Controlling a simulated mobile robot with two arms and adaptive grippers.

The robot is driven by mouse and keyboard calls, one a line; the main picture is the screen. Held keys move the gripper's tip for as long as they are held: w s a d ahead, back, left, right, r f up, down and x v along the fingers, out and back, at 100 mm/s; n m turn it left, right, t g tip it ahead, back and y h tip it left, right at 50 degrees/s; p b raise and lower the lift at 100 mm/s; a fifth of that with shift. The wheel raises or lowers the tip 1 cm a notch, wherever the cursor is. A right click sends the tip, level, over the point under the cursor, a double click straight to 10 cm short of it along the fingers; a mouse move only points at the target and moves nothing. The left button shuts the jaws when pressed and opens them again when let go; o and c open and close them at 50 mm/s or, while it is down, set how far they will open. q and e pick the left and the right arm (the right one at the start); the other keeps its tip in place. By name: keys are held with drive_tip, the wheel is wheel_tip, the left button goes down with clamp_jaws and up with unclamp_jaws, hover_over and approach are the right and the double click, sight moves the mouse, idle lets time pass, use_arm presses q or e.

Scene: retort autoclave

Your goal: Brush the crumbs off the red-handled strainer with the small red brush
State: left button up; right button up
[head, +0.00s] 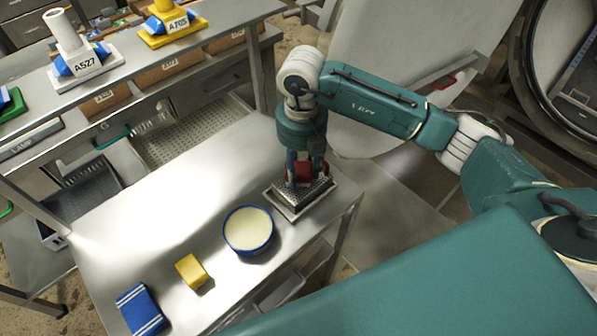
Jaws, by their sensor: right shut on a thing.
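My right gripper (306,178) points down over the right part of the steel table. It is shut on a red thing (304,171) that appears to be the small red brush; the fingers hide much of it. Just below is a square metal piece with a perforated surface and a raised rim, apparently the strainer (295,208), lying on the table near its right edge. The red thing is at or just above its far side; I cannot tell whether they touch. No separate red handle can be made out, and crumbs are too small to see. My left gripper is not in view.
On the table stand a blue-rimmed round bowl (248,231) with pale contents, a yellow block (191,271) and a blue striped block (141,311). A shelf (150,66) with labelled pieces stands behind. The table's left middle is clear.

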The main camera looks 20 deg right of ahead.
drive_tip(key=shift+w+d+f+b, duration=0.1)
drive_tip(key=shift+w+d+b, duration=0.1)
drive_tip(key=shift+d, duration=0.45)
drive_tip(key=shift+w+d+f+b, duration=0.1)
drive_tip(key=shift+w+d+b, duration=0.1)
drive_tip(key=shift+d, duration=0.45)
drive_tip(key=shift+r, duration=0.15)
drive_tip(key=shift+a, duration=0.1)
drive_tip(key=shift+s+a, duration=0.1)
drive_tip(key=shift+a, duration=0.1)
drive_tip(key=shift+s+a, duration=0.25)
drive_tip(key=shift+a, duration=0.2)
drive_tip(key=shift+s+a, duration=0.2)
drive_tip(key=shift+a, duration=0.25)
drive_tip(key=shift+s+a+p, duration=0.15)
drive_tip(key=shift+a+p, duration=0.15)
drive_tip(key=shift+a, duration=0.35)
